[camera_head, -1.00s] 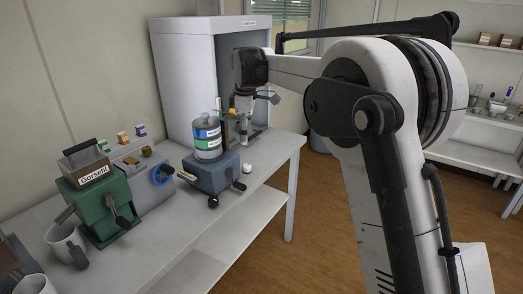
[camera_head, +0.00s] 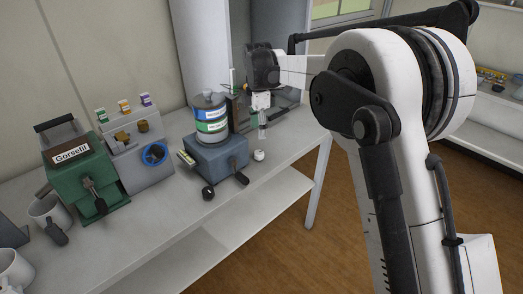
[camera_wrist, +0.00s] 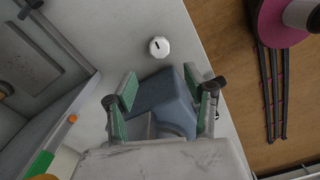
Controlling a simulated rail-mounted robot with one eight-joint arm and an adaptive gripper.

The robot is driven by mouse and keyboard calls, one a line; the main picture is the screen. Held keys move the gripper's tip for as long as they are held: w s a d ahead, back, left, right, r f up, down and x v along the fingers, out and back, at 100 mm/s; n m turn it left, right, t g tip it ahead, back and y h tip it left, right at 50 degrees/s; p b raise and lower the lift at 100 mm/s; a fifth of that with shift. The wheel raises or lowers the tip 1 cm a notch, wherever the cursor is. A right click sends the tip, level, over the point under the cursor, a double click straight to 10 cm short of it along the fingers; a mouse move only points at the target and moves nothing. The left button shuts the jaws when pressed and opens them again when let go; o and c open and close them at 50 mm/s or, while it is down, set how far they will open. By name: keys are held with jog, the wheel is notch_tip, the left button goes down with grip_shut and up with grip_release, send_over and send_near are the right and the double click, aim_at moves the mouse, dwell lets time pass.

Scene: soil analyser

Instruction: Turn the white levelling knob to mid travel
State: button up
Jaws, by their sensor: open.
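The white levelling knob (camera_head: 259,155) sits low at the right side of the blue-grey unit (camera_head: 215,158), near the table's front edge. In the wrist view the knob (camera_wrist: 159,47) is a round white disc with a short dark mark on its face. My gripper (camera_head: 262,132) hangs pointing down above and behind the knob in the head view. In the wrist view its two green-padded fingers (camera_wrist: 160,88) are open and apart. A blue-grey block shows beneath and between them, and the knob lies beyond the fingertips, untouched.
A jar with blue and green labels (camera_head: 211,118) stands on the blue-grey unit. Black knobs (camera_head: 208,192) stick out at its front. A green Gorsefil machine (camera_head: 80,170) and a grey unit with a blue ring (camera_head: 140,155) stand to the left. The white table (camera_head: 160,225) is bare in front.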

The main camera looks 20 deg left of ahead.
aim_at(259, 152)
notch_tip(259, 152, down, 10)
jog(key=shift+w+f, duration=0.1)
jog(key=shift+f, duration=0.15)
jog(key=c, duration=1.1)
jog(key=m+b, duration=0.2)
jog(key=m, duration=0.2)
jog(key=shift+m, duration=0.4)
jog(key=m+b, duration=0.2)
jog(key=m, duration=0.3)
jog(key=shift+m, duration=0.4)
